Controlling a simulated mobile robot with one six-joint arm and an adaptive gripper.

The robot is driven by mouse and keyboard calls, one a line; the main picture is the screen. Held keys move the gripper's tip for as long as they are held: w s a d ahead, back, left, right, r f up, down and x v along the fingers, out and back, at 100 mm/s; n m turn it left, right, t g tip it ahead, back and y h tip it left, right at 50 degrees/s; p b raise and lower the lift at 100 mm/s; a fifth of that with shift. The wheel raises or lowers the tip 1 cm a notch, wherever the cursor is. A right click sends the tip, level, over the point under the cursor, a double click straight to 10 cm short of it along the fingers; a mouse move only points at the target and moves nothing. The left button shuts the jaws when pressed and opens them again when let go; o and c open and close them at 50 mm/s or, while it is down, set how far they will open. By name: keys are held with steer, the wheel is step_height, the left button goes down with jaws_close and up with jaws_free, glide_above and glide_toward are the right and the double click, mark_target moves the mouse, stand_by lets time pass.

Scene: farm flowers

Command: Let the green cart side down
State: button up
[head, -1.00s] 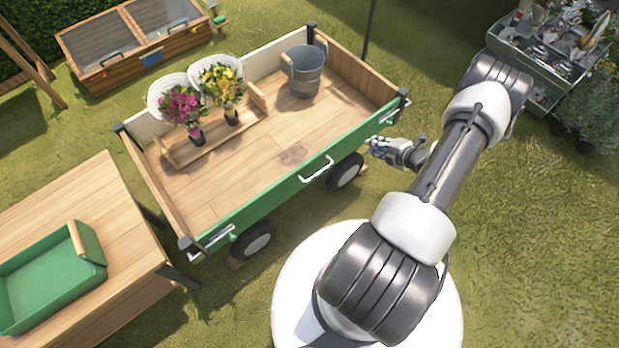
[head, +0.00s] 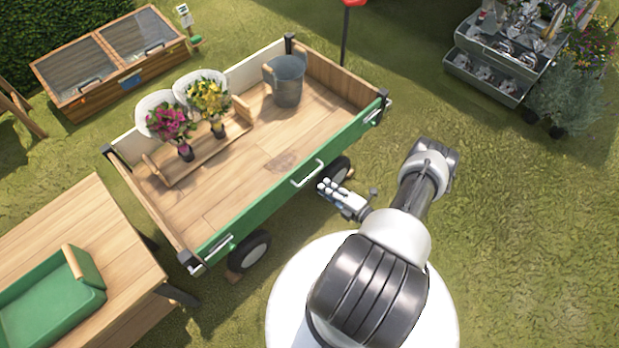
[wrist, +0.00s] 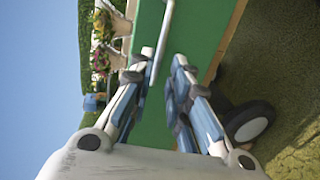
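The green cart side (head: 262,197) stands upright along the cart's near edge. It fills the middle of the wrist view (wrist: 205,35). A white bar handle (head: 308,174) is on its outer face; it also shows in the wrist view (wrist: 160,40), near the left finger and partly hidden by it. A metal latch (head: 374,110) sits at the right end of the side and another latch (head: 218,250) at the left end; their exact state is unclear. My gripper (head: 327,187) is open just outside the side, close to the handle, with nothing between its fingers clearly gripped.
The cart bed holds pink flowers (head: 171,122), yellow flowers (head: 208,97) and a metal bucket (head: 287,80). A wooden table (head: 95,215) with a green tray (head: 50,305) stands left. A cart wheel (head: 250,250) is below the side.

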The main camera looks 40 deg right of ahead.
mark_target(310, 176)
steer(key=b+x, duration=0.2)
steer(key=x, duration=0.7)
steer(key=shift+w, duration=0.1)
steer(key=shift+c, duration=0.3)
jaws_close()
